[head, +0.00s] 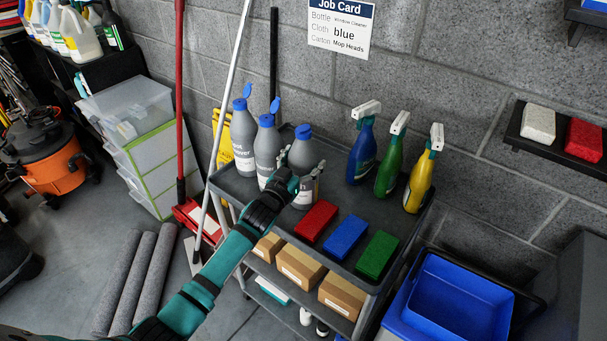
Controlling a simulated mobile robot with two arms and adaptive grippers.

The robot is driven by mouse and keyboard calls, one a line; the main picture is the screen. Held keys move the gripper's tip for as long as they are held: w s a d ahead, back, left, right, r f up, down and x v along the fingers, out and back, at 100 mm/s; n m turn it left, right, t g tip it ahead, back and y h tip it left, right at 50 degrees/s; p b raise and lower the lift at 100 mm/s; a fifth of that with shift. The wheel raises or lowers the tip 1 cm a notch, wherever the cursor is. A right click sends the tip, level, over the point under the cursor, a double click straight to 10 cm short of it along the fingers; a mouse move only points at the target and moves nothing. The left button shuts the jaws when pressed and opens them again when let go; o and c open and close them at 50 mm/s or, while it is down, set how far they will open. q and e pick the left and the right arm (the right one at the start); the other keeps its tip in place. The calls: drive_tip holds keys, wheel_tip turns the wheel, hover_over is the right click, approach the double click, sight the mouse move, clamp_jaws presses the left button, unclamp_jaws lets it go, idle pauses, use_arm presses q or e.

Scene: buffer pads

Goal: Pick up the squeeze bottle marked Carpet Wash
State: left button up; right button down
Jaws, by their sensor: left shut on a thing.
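Three grey squeeze bottles with blue caps are at the left end of the cart's top shelf. The left bottle (243,140) has a label partly readable as "...ot ...over". The middle bottle (265,148) has a white label that I cannot read. The right bottle (303,153) stands upright, its label mostly hidden by my left gripper (303,184). That gripper reaches in from the front left and is shut on the right bottle at its lower body. I cannot read "Carpet Wash" on any bottle. My right gripper is not in view.
The cart (345,278) also bears red (316,221), blue (345,236) and green (378,254) pads, and several spray bottles at its back right. A white pole (229,95) stands close left of the bottles. A blue bin (455,300) is right of the cart.

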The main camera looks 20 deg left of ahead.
use_arm(q)
drive_tip(key=c, duration=0.4)
drive_tip(key=shift+r, duration=0.1)
drive_tip(key=shift+c, duration=0.9)
